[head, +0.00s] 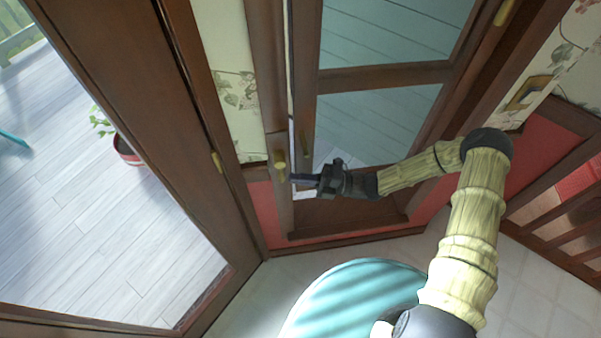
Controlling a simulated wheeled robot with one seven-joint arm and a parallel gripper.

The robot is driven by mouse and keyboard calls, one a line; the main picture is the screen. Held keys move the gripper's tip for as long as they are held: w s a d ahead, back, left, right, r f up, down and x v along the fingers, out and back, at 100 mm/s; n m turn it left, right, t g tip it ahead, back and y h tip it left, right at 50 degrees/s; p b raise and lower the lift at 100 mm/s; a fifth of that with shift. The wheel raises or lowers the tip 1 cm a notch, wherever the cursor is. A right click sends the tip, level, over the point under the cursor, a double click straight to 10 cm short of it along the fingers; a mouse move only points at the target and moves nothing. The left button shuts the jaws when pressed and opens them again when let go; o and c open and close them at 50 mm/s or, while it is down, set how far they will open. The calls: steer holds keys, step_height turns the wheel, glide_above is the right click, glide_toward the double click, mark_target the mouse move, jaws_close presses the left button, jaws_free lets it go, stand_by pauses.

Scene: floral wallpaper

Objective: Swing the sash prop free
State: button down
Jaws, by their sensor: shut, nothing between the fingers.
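A small brass-coloured fitting (281,166) sits on the frame just left of the fingertips. I cannot tell whether the fingers touch it, or whether it is part of the sash prop. No separate prop bar can be made out clearly; my gripper and wrist hide part of the lower sash.
A brown-framed glass door (130,70) fills the left, with a deck and a potted plant (128,150) beyond. A round teal-topped object (345,300) is at bottom centre. A slatted wooden piece (560,215) stands at right. Pale tiled floor shows between them.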

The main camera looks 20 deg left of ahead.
steer(key=r+b+v, duration=0.2)
steer(key=b+v, duration=0.1)
steer(key=v, duration=1)
steer(key=shift+w, duration=0.25)
steer(key=shift+d, duration=0.2)
